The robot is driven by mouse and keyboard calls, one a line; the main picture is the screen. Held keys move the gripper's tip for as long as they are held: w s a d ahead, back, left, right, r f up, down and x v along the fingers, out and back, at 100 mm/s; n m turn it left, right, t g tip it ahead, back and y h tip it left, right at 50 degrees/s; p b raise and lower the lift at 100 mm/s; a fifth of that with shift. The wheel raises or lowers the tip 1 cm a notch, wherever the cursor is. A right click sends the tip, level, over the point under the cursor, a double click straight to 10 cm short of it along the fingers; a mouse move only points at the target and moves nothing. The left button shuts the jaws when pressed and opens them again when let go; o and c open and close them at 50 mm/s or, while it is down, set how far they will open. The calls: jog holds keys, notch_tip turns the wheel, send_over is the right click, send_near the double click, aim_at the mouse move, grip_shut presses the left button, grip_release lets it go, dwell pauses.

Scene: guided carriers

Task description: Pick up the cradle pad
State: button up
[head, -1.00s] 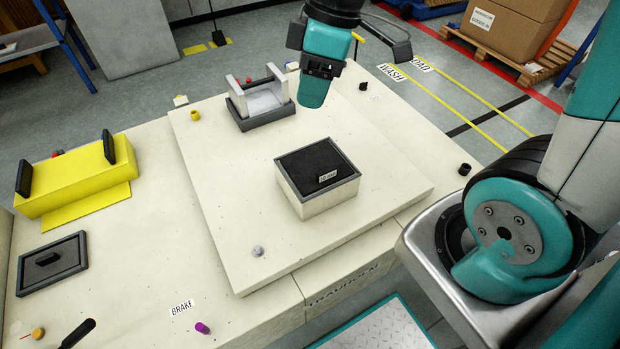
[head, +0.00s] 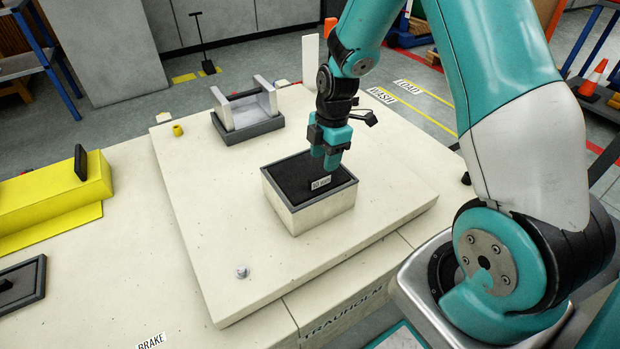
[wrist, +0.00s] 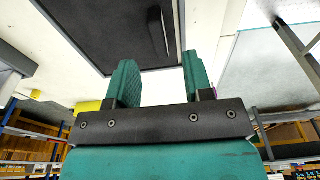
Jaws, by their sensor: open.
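A low pale box (head: 322,215) with a grey rim and black lining stands on the raised slab; a small white label (head: 321,184) shows inside it. In the wrist view a dark, narrow bar (wrist: 156,30), apparently the cradle pad, lies on the box's black lining (wrist: 100,30). It barely stands out from the lining in the head view. My gripper (head: 332,160) is over the back right part of the box, pointing down. Its two teal fingers (wrist: 155,82) are apart with nothing between them. In the wrist view the bar lies beyond the fingertips, in line with the gap.
A pale U-shaped holder (head: 246,108) in a grey tray stands behind the box. A yellow block (head: 45,195) with an upright black pad (head: 80,162) is at left, near a dark framed plate (head: 20,285). A small knob (head: 242,272) sits front left. The slab left of the box is clear.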

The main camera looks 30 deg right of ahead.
aim_at(320, 175)
jog(key=f, duration=0.2)
jog(key=f+b, duration=0.1)
jog(key=f, duration=0.1)
jog(key=a+f, duration=0.1)
jog(key=f, duration=0.1)
jog(key=shift+w+a+f, duration=0.1)
jog(key=shift+f, duration=0.25)
grip_shut()
